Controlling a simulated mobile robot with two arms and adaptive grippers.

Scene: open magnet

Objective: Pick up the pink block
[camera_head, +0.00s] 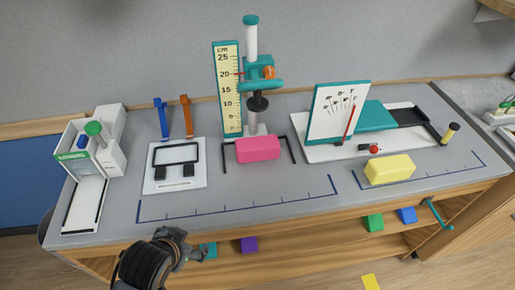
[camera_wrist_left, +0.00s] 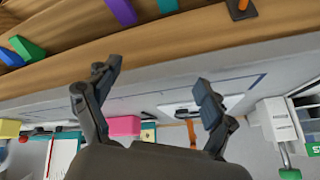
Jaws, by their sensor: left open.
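The pink block (camera_head: 257,149) lies on the grey tabletop in front of the upright centimetre ruler and stand, inside a dark frame. In the left wrist view, which looks upside down, the pink block (camera_wrist_left: 124,126) shows between the fingers but farther off, partly hidden by the gripper body. My left gripper (camera_head: 197,247) is at the table's front edge, left of the block and well apart from it. In the left wrist view its two fingers (camera_wrist_left: 152,85) are spread, with nothing between them. My right gripper is in neither view.
A yellow block (camera_head: 389,169) lies on the table at the right. A white panel with a black frame (camera_head: 174,165) lies left of the pink block. A ruler stand (camera_head: 228,90) rises behind it. Coloured blocks, including a green one (camera_head: 373,222), sit on the shelf below. The front middle tabletop is clear.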

